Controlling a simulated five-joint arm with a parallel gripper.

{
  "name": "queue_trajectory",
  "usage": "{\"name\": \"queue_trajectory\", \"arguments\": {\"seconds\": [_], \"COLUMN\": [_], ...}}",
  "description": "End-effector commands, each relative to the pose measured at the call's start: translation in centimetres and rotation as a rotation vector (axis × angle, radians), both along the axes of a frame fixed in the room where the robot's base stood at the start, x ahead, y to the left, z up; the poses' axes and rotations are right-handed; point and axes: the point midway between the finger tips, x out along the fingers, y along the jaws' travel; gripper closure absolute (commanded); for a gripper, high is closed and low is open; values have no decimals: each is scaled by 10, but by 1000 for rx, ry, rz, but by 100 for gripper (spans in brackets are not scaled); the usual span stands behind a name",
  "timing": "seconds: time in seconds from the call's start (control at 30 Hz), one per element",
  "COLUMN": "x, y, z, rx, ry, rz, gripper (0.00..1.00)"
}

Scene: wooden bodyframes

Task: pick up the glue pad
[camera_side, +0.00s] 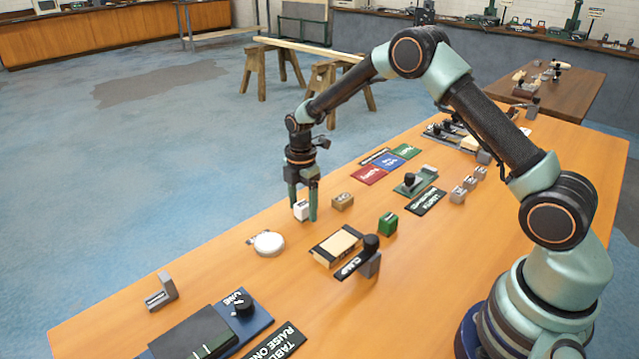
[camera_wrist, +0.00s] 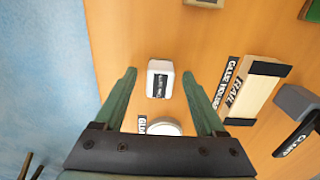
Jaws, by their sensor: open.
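The white round disc (camera_side: 269,244), beside a small label that seems to start "GLU", looks like the glue pad. It lies flat on the table. In the wrist view the disc (camera_wrist: 164,128) is partly hidden behind my gripper's body. My gripper (camera_side: 303,211) points down, open, its fingers spread around a small white block (camera_side: 301,210) with a dark label. In the wrist view the white block (camera_wrist: 160,79) sits between the fingertips (camera_wrist: 159,75), with gaps on both sides. The disc is nearer the side camera than the gripper and apart from it.
A tan block (camera_side: 343,201) and a green block (camera_side: 388,223) stand to the right. A cream-topped frame (camera_side: 336,245) and the grey clamp (camera_side: 370,262) lie nearer the side camera. A grey bracket (camera_side: 161,292) stands at the left. The table edge runs close behind the disc.

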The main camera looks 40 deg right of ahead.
Motion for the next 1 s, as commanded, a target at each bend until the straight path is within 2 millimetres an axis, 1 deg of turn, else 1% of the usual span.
{"name": "queue_trajectory", "arguments": {"seconds": [0.23, 0.27, 0.3, 0.37, 0.4, 0.43, 0.47, 0.8, 0.87, 1.0], "x": [0, 0, 0, 0, 0, 0, 0, 0, 1, 1], "y": [0, 0, 0, 0, 0, 0, 0, 0, 0, 0], "z": [-2, -2, -2, -2, -2, -2, -2, 0, 3, 17], "rx": [0, 0, 0, 0, 0, 0, 0, 0, 0, 0], "ry": [-1, -1, -1, -1, -1, -1, -1, -2, -2, -3], "rz": [0, 0, 0, 0, 0, 0, 0, 0, 0, 0], "gripper": [28, 31, 47, 70, 85, 96, 100, 100, 100, 100]}}
